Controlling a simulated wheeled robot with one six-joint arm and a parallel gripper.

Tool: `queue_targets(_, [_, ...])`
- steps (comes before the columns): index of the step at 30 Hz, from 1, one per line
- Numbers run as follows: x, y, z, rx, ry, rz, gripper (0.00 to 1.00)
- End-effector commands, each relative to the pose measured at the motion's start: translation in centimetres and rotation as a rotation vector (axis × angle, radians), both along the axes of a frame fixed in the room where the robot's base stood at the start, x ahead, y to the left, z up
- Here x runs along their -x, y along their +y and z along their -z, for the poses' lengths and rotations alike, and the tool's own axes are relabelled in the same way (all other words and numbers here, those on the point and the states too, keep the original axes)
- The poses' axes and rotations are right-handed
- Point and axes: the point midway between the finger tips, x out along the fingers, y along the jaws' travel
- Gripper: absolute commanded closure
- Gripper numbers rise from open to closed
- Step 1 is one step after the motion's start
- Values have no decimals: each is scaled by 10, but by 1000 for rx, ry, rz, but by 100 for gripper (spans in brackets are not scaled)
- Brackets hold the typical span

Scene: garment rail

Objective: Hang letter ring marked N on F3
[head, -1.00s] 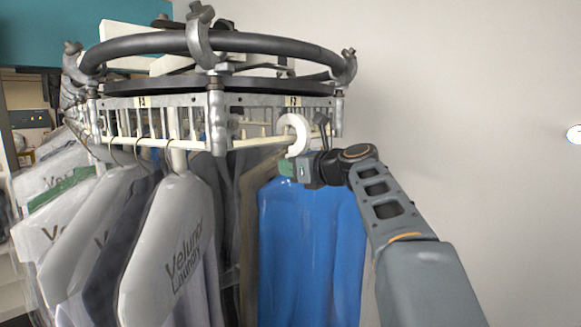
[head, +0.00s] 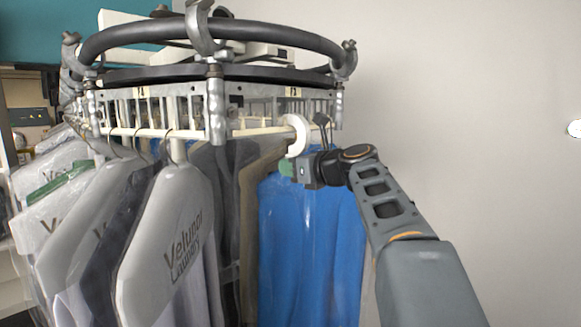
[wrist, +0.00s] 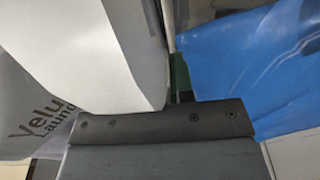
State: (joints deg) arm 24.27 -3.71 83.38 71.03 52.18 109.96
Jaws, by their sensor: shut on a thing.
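A white open ring (head: 297,134) stands upright at the right-hand section of the rail (head: 262,131), overlapping the rail in the head view; I cannot tell whether it rests on it. No letter is readable on it. My gripper (head: 289,168) is shut on the lower part of the ring. In the wrist view the ring shows as a large pale surface (wrist: 110,45) close above the jaw (wrist: 165,122). A small label (head: 293,91) sits above the ring on the rack's frame; its text is too small to read surely.
A blue bagged garment (head: 310,245) hangs just below and behind my gripper. White bagged garments (head: 165,240) marked Velunor Laundry hang to the left. A thick dark hoop (head: 270,45) with metal clamps runs above the rail.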

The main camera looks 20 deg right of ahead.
Motion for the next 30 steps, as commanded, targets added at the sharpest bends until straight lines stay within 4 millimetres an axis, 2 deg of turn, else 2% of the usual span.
queue_targets(1, [0, 0, 0, 0, 0, 0, 100])
queue_targets(2, [0, 0, 0, 0, 0, 0, 76])
queue_targets(11, [0, 0, 0, 0, 0, 0, 48])
queue_targets(20, [3, -2, 0, 1, 0, 0, 48])
queue_targets(23, [13, -7, -1, 1, -2, 4, 48])
queue_targets(30, [57, -27, -6, 2, -2, 7, 48])
